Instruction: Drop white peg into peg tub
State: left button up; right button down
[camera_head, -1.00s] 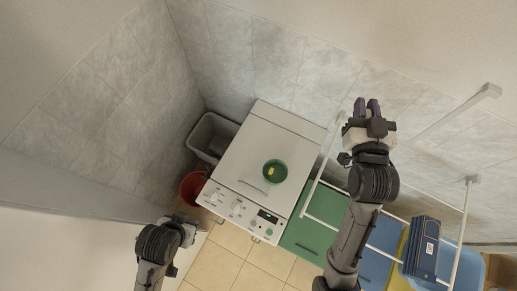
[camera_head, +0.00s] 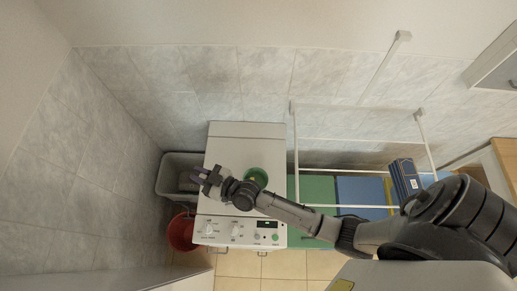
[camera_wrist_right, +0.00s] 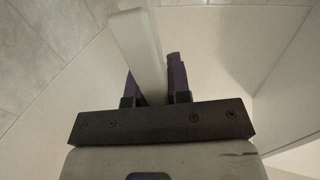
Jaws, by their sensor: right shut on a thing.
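My right gripper (camera_head: 205,175) is over the left edge of the white washing machine (camera_head: 246,133) in the head view. In the right wrist view, its purple fingers (camera_wrist_right: 153,78) are shut on a long white bar-shaped piece, the white peg (camera_wrist_right: 141,40), which sticks out past the fingertips. The peg cannot be made out in the head view. A round green tub (camera_head: 258,175), which looks like the peg tub, stands on the machine to the right of the gripper, partly hidden by my right wrist. My left gripper is not in view.
A grey bin (camera_head: 172,180) and a red bucket (camera_head: 181,232) stand left of the machine. A white rail frame (camera_head: 294,150) rises at its right, above green, blue and yellow panels. A dark blue box (camera_head: 405,178) is at the right. A tiled wall runs behind.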

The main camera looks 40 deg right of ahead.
jog(key=s+d+f+m+g+h, duration=0.2)
jog(key=s+d+f+m+h, duration=0.2)
jog(key=d+f+m+h, duration=0.4)
jog(key=s+d+f+m+g+h, duration=0.2)
jog(key=s+d+f+m+h, duration=0.3)
jog(key=d+h, duration=0.65)
jog(key=shift+m+g+h, duration=0.3)
jog(key=shift+m+h, duration=0.05)
jog(key=shift+m, duration=0.15)
jog(key=f+b, duration=0.1)
jog(key=b, duration=0.1)
jog(key=w+f+b, duration=0.1)
jog(key=f, duration=0.1)
jog(key=f+b, duration=0.1)
jog(key=b, duration=0.1)
jog(key=shift+w+a+f+b, duration=0.25)
jog(key=shift+a+f+b, duration=0.05)
jog(key=shift+a+f, duration=0.05)
jog(key=c, duration=1.4)
grip_release()
jog(key=o, duration=0.4)
